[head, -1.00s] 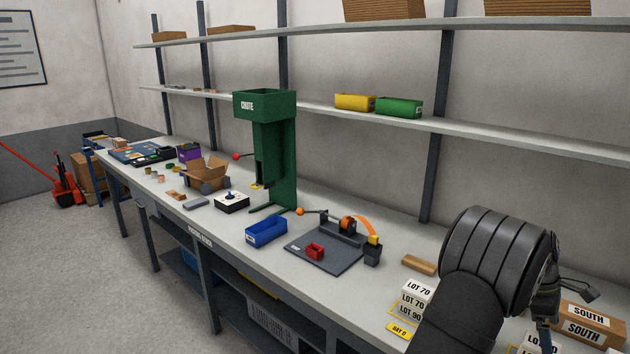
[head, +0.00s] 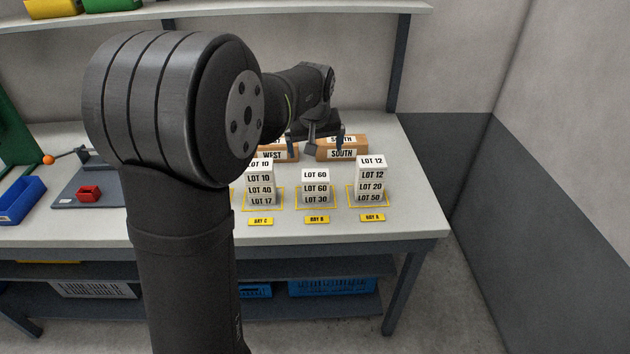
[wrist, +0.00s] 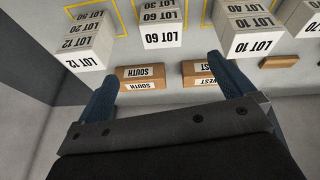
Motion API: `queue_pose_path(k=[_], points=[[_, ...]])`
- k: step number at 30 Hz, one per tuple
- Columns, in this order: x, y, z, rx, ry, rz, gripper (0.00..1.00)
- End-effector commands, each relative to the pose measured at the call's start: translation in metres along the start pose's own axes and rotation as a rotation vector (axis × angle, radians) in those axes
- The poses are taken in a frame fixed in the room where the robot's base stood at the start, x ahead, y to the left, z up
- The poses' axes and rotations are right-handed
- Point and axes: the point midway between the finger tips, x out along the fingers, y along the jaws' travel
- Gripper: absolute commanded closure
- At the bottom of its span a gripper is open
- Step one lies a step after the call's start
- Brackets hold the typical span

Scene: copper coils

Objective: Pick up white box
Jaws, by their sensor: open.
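In the wrist view the LOT 12 box (wrist: 85,52) is left, the LOT 60 box (wrist: 161,38) ahead between my fingers, and the LOT 10 box (wrist: 255,44) right. My gripper (head: 315,143) is open and empty, behind the stacks near the brown boxes. Its two fingers also show in the wrist view (wrist: 163,70).
Yellow bay labels (head: 316,220) mark the front. The bench's right end is clear.

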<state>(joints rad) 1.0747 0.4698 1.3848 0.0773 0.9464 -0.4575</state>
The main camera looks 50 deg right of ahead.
Motion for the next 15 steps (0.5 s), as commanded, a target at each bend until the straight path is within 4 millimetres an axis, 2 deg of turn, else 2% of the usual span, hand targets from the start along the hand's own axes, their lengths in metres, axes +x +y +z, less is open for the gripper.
queue_pose_path(k=[3,7,15], points=[[-0.010,0.000,0.002,0.128,0.037,-0.015,0.02],[-0.005,0.000,0.002,0.174,0.048,-0.022,0.02],[0.050,-0.002,0.000,0.173,0.045,-0.023,0.02]])
